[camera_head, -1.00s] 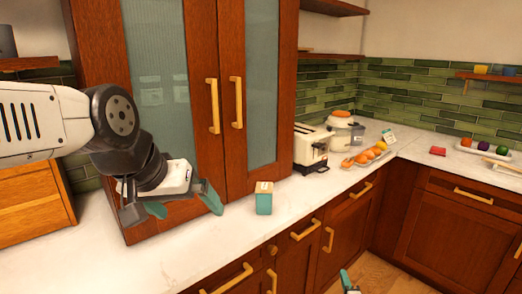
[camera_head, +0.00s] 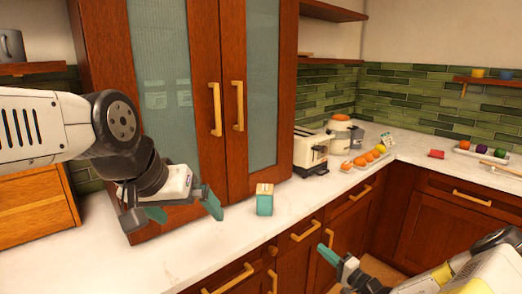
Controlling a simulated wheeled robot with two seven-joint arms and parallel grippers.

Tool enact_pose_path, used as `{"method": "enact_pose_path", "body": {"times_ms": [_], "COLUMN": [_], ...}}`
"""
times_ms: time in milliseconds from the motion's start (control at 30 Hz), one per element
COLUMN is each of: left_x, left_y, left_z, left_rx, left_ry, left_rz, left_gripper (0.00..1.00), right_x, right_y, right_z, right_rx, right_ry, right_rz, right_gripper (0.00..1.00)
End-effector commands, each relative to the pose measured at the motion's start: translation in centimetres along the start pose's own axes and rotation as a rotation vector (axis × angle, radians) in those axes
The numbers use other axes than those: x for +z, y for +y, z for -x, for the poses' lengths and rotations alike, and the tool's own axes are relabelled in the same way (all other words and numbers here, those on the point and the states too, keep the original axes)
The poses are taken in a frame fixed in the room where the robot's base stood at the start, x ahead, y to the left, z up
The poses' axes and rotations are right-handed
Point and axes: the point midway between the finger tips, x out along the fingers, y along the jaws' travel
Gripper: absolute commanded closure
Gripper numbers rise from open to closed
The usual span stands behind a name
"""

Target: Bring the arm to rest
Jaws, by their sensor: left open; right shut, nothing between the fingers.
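My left gripper (camera_head: 184,211) is open and empty. It hangs over the white counter in front of the tall wooden cabinet, left of a small teal box. My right gripper (camera_head: 334,256) is shut and empty at the lower right, in front of the lower drawers and cabinet doors. Its arm comes in from the lower right corner.
The teal box (camera_head: 264,204) stands on the counter (camera_head: 220,232) near the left gripper. The tall cabinet (camera_head: 205,60) rises behind it. A toaster (camera_head: 310,150), a tray of orange items (camera_head: 364,161) and a red item (camera_head: 436,154) sit further right.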

Motion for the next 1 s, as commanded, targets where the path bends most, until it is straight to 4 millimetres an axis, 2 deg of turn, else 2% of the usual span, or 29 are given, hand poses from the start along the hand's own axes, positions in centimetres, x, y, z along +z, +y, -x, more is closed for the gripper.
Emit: {"method": "enact_pose_path", "body": {"times_ms": [33, 100, 233, 367, 500, 700, 1000], "left_x": [0.0, 0.0, 0.0, 0.0, 0.0, 0.0, 0.0], "left_y": [0.0, 0.0, 0.0, 0.0, 0.0, 0.0, 0.0], "left_z": [0.0, 0.0, 0.0, 0.0, 0.0, 0.0, 0.0], "left_rx": [0.0, 0.0, 0.0, 0.0, 0.0, 0.0, 0.0], "left_ry": [0.0, 0.0, 0.0, 0.0, 0.0, 0.0, 0.0], "left_rz": [0.0, 0.0, 0.0, 0.0, 0.0, 0.0, 0.0], "left_gripper": [0.0, 0.0, 0.0, 0.0, 0.0, 0.0, 0.0], "right_x": [1.1, 3.0, 6.5, 9.8, 12.8, 15.8, 18.1], "right_y": [-2.4, -5.0, -9.5, -13.6, -17.6, -22.9, -30.5], "right_z": [-0.9, -1.7, -2.2, -1.9, -0.6, 2.1, 7.2], "right_rx": [0.009, 0.032, 0.104, 0.209, 0.349, 0.575, 0.875], "right_ry": [-0.101, -0.236, -0.464, -0.661, -0.825, -0.963, -0.94], "right_rz": [0.026, 0.043, 0.08, 0.132, 0.204, 0.342, 0.603], "right_gripper": [1.0, 1.0, 1.0, 1.0, 1.0, 1.0, 1.0]}}
